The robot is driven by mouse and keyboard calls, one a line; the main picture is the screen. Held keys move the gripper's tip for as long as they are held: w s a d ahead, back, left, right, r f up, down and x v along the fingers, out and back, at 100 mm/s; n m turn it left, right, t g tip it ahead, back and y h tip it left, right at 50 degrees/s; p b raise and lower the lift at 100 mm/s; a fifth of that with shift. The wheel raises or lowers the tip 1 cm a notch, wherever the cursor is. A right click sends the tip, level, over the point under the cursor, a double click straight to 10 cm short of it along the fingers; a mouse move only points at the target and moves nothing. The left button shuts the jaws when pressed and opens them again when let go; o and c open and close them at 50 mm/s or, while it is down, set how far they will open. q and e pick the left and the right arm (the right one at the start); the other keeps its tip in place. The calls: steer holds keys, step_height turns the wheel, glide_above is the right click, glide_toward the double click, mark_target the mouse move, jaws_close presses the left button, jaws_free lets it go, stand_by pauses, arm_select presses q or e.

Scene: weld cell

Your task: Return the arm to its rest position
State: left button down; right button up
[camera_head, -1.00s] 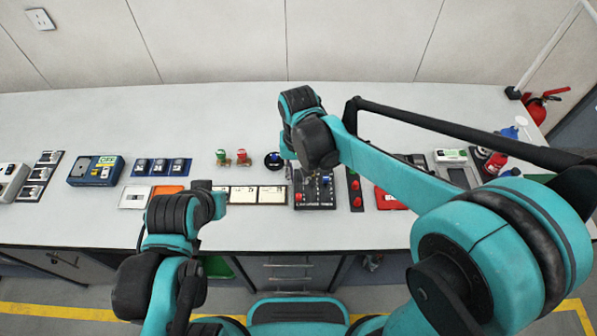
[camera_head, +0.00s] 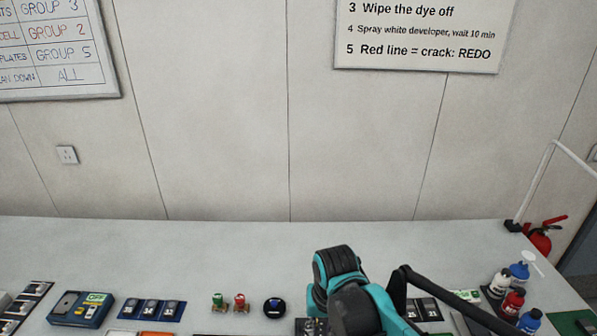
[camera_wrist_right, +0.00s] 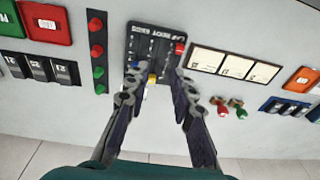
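My right arm shows at the bottom centre of the head view, with its teal and black wrist above the bench; its fingers are mostly hidden there. In the right wrist view my right gripper (camera_wrist_right: 155,90) is open, its two dark fingers apart with nothing held between them. Whether a fingertip touches the panel cannot be told. My left gripper is not in view.
On the bench (camera_head: 190,245) are a blue meter box (camera_head: 80,309), green and red valves (camera_head: 229,303), a round black knob (camera_head: 274,307) and several bottles (camera_head: 513,300) at right. A red extinguisher (camera_head: 540,238) stands beyond. The bench's back strip is clear.

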steer(key=s+d+f+t+b, duration=0.1)
steer(key=s+d+t, duration=0.4)
steer(key=d, duration=0.7)
steer(key=s+b, duration=0.1)
steer(key=s, duration=0.1)
steer(key=shift+s+d+f+t+b, duration=0.25)
steer(key=shift+s+d+t+b, duration=0.05)
steer(key=shift+s, duration=0.1)
